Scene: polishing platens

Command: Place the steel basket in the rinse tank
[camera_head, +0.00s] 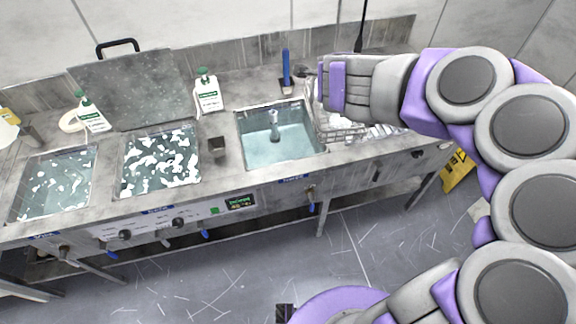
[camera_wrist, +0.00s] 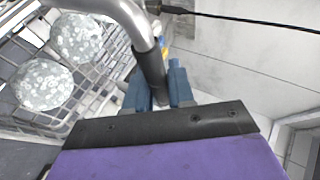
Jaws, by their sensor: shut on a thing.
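The steel basket (camera_head: 342,128) is a wire basket just right of the right-hand tank, partly hidden by my arm in the head view. In the wrist view, the basket (camera_wrist: 110,95) holds round, speckled grey-white pieces (camera_wrist: 43,84). My gripper (camera_wrist: 158,85) has its blue fingers shut around the dark sleeve of the basket's bent metal handle (camera_wrist: 135,20). The right-hand tank (camera_head: 258,152) holds clear water and an upright pipe; it looks like the rinse tank, but its label is too small to read. I cannot tell whether the basket touches the counter.
A foamy middle tank (camera_head: 160,160) has a raised lid (camera_head: 130,90) behind it. A left tank (camera_head: 55,185) holds water with some foam. Bottles (camera_head: 206,92) and a blue-handled tool (camera_head: 286,68) stand along the back. A yellow floor sign (camera_head: 457,172) is at right.

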